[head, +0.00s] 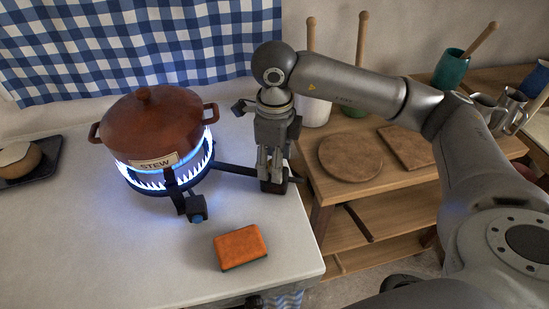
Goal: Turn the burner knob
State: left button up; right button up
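A brown lidded pot (155,125) with a STEW label sits on a round black burner (203,170). Bright blue flames show around the pot's base. A black bar (235,171) runs right from the burner to my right gripper (273,184). That gripper points down, its fingertips low by a dark block at the bar's end. The fingers hide part of this block; whether they grip it I cannot tell. My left gripper is not in clear view.
An orange sponge (240,246) lies on the white counter (90,240) near its front right. A dark tray (35,165) with a round item is at far left. A wooden shelf (325,190) with boards and utensil pots stands right. The front left counter is clear.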

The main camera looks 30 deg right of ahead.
notch_tip(320, 180, up, 12)
dwell(0.6)
jog(key=shift+r, duration=0.1)
dwell(0.4)
